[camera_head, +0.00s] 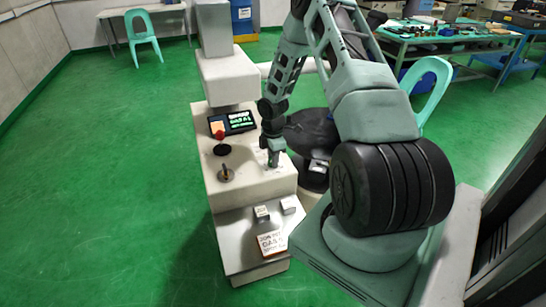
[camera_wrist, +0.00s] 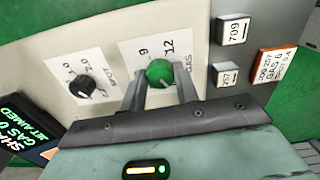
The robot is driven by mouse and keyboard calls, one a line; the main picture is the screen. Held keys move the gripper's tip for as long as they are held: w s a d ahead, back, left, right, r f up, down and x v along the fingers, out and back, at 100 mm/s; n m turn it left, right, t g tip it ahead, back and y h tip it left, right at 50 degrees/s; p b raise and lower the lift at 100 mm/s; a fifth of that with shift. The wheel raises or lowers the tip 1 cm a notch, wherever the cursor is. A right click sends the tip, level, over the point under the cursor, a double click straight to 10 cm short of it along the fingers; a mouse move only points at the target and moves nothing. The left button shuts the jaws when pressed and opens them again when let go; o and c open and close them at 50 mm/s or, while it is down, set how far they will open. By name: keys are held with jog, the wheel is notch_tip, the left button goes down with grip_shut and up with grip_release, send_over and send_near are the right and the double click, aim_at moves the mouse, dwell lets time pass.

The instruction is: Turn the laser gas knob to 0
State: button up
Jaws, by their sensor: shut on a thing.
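The green laser gas knob (camera_wrist: 160,71) sits on a white label plate (camera_wrist: 131,60) printed GAS, with 9 and 12 readable above the knob. My gripper (camera_wrist: 160,84) has a finger on either side of the knob and is shut on it. The fingers and wrist hide the lower part of the dial, and the 0 mark is not visible. I cannot tell which number the knob points to. In the head view my gripper (camera_head: 273,160) reaches down to the machine's top panel, and the knob is hidden there.
A black SPOT knob (camera_wrist: 84,87) is left of the gas knob. The white machine (camera_head: 228,80) carries a screen (camera_head: 238,122), a red button (camera_head: 219,134) and a metal stick (camera_head: 226,173). An orange-edged sign (camera_head: 271,243) and small numbered blocks (camera_head: 262,212) sit on its lower shelf.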

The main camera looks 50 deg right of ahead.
dwell(0.5)
jog(key=o, duration=1)
jog(key=shift+c, duration=0.2)
notch_tip(320, 180, up, 18)
jog(key=b, duration=0.1)
jog(key=shift+f, duration=0.25)
